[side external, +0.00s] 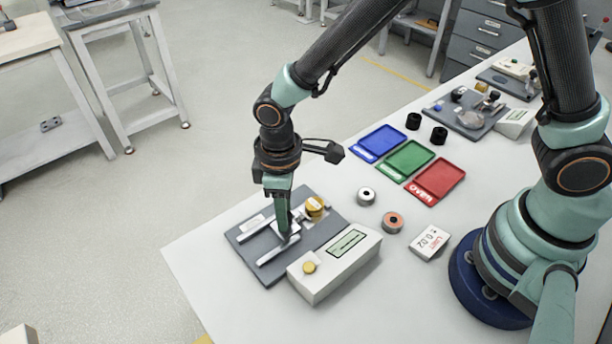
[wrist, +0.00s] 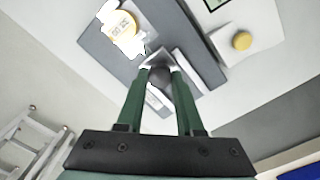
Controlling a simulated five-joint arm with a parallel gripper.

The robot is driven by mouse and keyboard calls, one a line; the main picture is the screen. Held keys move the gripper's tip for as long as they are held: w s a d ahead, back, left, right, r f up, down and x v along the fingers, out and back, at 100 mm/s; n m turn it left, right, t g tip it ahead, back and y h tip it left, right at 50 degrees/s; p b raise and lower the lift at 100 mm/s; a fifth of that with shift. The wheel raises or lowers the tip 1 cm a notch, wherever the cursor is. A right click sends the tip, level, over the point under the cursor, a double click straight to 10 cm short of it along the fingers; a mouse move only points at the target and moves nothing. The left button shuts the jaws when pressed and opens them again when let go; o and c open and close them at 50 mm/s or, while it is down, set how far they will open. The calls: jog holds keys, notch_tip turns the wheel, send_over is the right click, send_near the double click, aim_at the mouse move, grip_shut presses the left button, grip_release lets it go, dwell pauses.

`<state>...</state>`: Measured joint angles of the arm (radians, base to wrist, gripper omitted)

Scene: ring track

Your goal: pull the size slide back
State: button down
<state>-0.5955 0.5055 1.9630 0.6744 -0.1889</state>
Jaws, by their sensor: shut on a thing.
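The size slide is a pale metal piece (side external: 278,250) on a dark grey base plate (side external: 248,262), lying between light rails. My gripper (side external: 288,230) reaches down to it from above. In the wrist view, my green fingers (wrist: 160,78) are shut on the slide's dark round knob (wrist: 160,73). The fingers hide part of the slide in the side view. A yellow round piece (side external: 315,206) sits at the far end of the same plate; it also shows in the wrist view (wrist: 120,25).
A white box (side external: 335,272) with a display and yellow button stands close beside the plate. A silver ring (side external: 366,196), a copper ring (side external: 393,222) and a white label block (side external: 429,242) lie right of it. Blue (side external: 380,142), green (side external: 405,159) and red (side external: 436,180) trays lie behind.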

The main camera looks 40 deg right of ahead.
jog(key=shift+a+r, duration=0.1)
jog(key=shift+a, duration=1.25)
jog(key=c, duration=0.5)
grip_release()
jog(key=shift+c, duration=0.2)
jog(key=shift+d, duration=0.1)
notch_tip(320, 180, up, 12)
